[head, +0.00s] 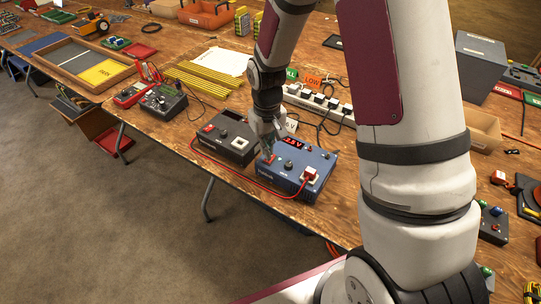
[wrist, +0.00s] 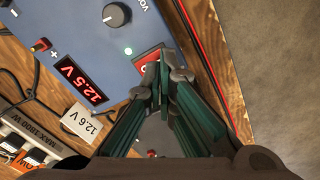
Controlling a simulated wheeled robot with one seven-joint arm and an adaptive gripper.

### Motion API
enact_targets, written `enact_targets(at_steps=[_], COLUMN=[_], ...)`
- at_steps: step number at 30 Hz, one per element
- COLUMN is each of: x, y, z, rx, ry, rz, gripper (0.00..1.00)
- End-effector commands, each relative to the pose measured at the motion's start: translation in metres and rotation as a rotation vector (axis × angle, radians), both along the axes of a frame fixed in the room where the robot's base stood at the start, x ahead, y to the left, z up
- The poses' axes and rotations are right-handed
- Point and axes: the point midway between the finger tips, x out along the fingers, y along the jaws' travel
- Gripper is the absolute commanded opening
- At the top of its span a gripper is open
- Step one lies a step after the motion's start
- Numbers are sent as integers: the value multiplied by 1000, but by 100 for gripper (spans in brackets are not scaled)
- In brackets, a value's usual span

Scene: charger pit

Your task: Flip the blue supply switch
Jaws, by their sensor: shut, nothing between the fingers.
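The blue supply (head: 310,187) stands on the wooden bench, right of a dark grey box of similar shape. In the wrist view, the blue supply (wrist: 75,22) shows a red display (wrist: 80,81) reading 12.5 V, a black knob (wrist: 117,15) and a small lit green lamp. Its red switch (wrist: 143,62) is at the tips of my gripper (wrist: 165,68), which partly hides it. The fingers are shut and empty. I cannot tell whether they touch the switch. In the head view my gripper (head: 268,150) points down over the left part of the blue supply.
The dark grey box (head: 226,140) stands close at left. A red cable (head: 240,180) runs along the bench front to a plug on the blue supply. A power strip (head: 318,103) and a 12.6 V label (wrist: 82,123) lie behind. Bare floor is in front.

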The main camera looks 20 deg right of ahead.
Motion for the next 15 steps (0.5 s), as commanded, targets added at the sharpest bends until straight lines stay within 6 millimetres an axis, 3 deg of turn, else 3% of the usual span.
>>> enact_targets(at_steps=[15], x=[-1], y=[0], z=[39], rx=[0], ry=[-1], rz=[0], gripper=[0])
